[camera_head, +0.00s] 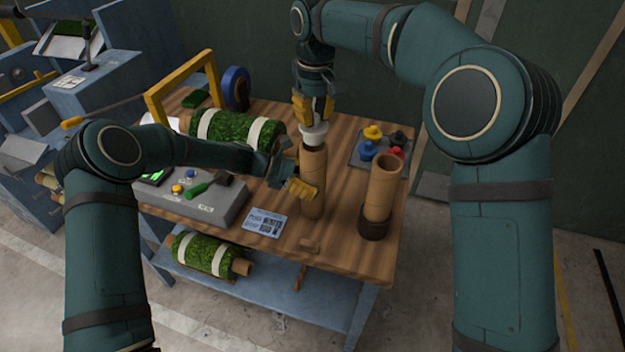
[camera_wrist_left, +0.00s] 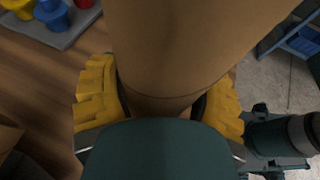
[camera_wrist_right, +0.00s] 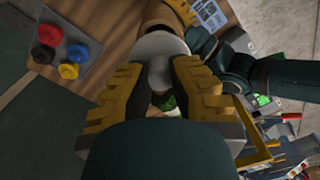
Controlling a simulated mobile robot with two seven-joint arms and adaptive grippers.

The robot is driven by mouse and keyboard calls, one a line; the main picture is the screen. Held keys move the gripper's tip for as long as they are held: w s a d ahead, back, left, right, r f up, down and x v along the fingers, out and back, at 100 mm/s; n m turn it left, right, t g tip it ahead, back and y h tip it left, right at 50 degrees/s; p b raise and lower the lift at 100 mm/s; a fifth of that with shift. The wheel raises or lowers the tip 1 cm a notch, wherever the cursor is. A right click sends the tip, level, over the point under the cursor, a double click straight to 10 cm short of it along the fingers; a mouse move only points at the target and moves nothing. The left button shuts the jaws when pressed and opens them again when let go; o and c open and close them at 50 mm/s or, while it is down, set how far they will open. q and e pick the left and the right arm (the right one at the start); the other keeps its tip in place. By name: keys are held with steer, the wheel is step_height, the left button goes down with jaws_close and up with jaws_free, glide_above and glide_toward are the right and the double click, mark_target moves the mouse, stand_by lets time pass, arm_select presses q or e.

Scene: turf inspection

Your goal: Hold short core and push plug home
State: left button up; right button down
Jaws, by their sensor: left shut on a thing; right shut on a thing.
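The short core (camera_head: 313,195) is a brown cardboard tube standing upright on the wooden table. A white plug (camera_head: 313,134) sits at the top of the core. My right gripper (camera_head: 315,112) is above it, pointing down, shut on the plug's narrower upper part; the plug (camera_wrist_right: 157,47) also shows in the right wrist view. How deep the plug sits inside the core is hidden.
Another brown tube (camera_head: 382,186) stands in a dark cup to the right. A grey tray (camera_head: 362,160) with coloured plugs is behind it. A green turf roll (camera_head: 230,130), a grey control box (camera_head: 200,202) and a printed card (camera_head: 265,223) are on the left half of the table.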

mark_target(314, 129)
steer(key=shift+f, duration=1.95)
steer(key=shift+f, duration=0.3)
steer(key=shift+f, duration=0.4)
steer(key=shift+s+f, duration=0.1)
steer(key=shift+f, duration=0.05)
stand_by(0.7)
stand_by(0.3)
steer(key=c, duration=0.9)
jaws_free()
steer(key=shift+r, duration=0.25)
